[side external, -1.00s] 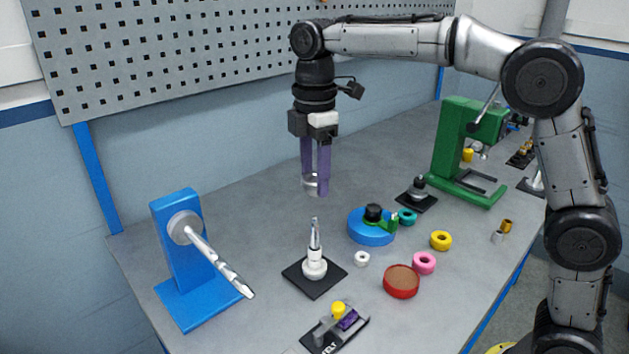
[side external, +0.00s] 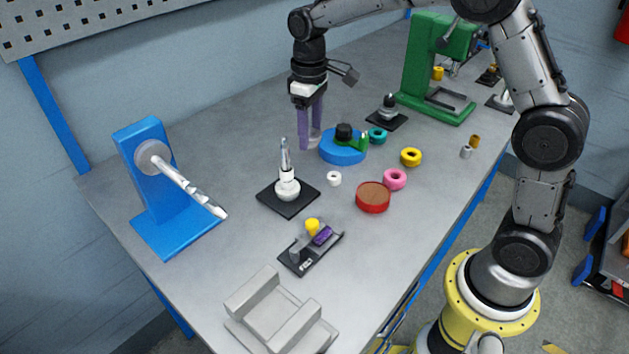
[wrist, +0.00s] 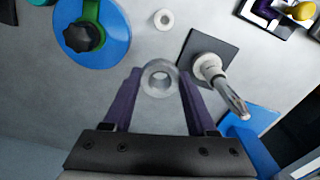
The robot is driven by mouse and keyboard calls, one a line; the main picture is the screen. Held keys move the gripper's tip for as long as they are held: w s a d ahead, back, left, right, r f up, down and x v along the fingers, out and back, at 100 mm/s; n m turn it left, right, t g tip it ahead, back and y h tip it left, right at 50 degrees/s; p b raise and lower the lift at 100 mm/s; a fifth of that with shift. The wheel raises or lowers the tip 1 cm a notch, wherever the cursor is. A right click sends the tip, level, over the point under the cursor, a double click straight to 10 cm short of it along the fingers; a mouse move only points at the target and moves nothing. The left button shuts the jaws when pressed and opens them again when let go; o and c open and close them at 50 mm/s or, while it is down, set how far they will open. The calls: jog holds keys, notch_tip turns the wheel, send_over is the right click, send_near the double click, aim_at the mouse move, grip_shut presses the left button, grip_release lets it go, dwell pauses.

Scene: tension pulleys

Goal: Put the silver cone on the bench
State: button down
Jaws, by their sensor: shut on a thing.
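The silver cone (side external: 315,138) is between the purple fingers of my gripper (side external: 311,146) in the side external view. In the wrist view the cone (wrist: 160,78) shows as a grey ring with a round hole, gripped between the two fingertips (wrist: 158,80). My gripper points down, low over the grey bench (side external: 240,140), just left of a blue disc. Whether the cone touches the bench cannot be told.
The blue disc (side external: 343,152) with a black knob is close on the right. A white-and-silver spindle (side external: 287,180) on a black plate stands in front, near a small white ring (side external: 334,178). A blue stand (side external: 155,170) is at the left. Bare bench lies behind and left.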

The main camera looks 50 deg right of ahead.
jog(key=f+m, duration=0.1)
jog(key=m, duration=0.1)
jog(key=w+f+m, duration=0.1)
jog(key=m, duration=0.1)
jog(key=shift+d+m, duration=0.15)
jog(key=shift+m, duration=0.15)
jog(key=shift+w+m, duration=0.2)
jog(key=shift+m, duration=0.6)
